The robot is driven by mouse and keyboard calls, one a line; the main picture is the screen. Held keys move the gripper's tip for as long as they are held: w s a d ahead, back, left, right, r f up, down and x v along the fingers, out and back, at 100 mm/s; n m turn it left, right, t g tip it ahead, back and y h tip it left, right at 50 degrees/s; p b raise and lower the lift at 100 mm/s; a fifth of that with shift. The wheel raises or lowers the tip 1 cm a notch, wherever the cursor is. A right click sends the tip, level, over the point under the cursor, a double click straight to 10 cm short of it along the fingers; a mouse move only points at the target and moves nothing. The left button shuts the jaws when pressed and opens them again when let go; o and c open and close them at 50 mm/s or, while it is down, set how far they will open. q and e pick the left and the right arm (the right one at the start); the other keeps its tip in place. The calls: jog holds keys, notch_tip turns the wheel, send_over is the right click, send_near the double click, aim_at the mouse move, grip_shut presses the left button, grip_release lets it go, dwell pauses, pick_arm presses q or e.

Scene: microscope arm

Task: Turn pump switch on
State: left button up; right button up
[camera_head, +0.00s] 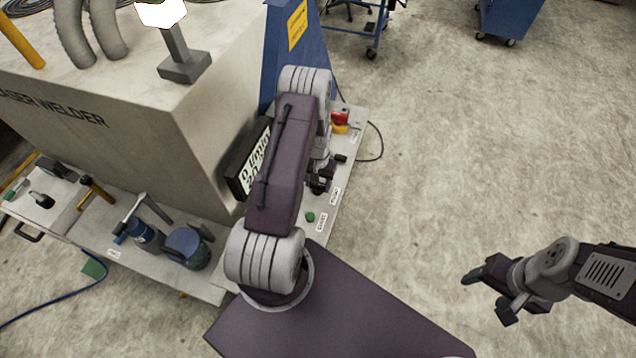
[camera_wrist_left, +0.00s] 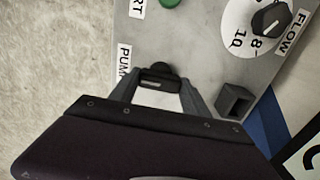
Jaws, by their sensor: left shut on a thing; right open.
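The pump switch (camera_wrist_left: 160,69) is a small black part next to the PUMP label (camera_wrist_left: 124,65) on the grey panel (camera_wrist_left: 200,45) in the left wrist view. My left gripper (camera_wrist_left: 160,78) has its fingertips on either side of the switch and is shut on it. In the head view my left gripper (camera_head: 321,182) is over the panel beside the PUMP label (camera_head: 335,196), and my arm hides much of the panel. Whether the switch is on or off I cannot tell. My right gripper (camera_head: 489,296) is open and empty above the bare floor at the right.
Near the left gripper are a green START button (camera_head: 310,217), a FLOW dial (camera_wrist_left: 268,18) and a black square part (camera_wrist_left: 235,100). A red emergency knob (camera_head: 340,117) sits further back. The laser welder (camera_head: 150,110) stands left of my arm.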

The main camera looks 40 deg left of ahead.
pick_arm(q)
jog(key=m+b, duration=0.2)
jog(key=m, duration=0.1)
jog(key=shift+f, duration=0.1)
jog(key=m+b, duration=0.2)
jog(key=m, duration=0.3)
jog(key=shift+m, duration=0.4)
jog(key=m+b, duration=0.1)
jog(key=m, duration=0.3)
jog(key=m+b, duration=0.1)
jog(key=m, duration=0.3)
jog(key=shift+r+m, duration=0.2)
jog(key=shift+m, duration=0.3)
jog(key=o, duration=1.4)
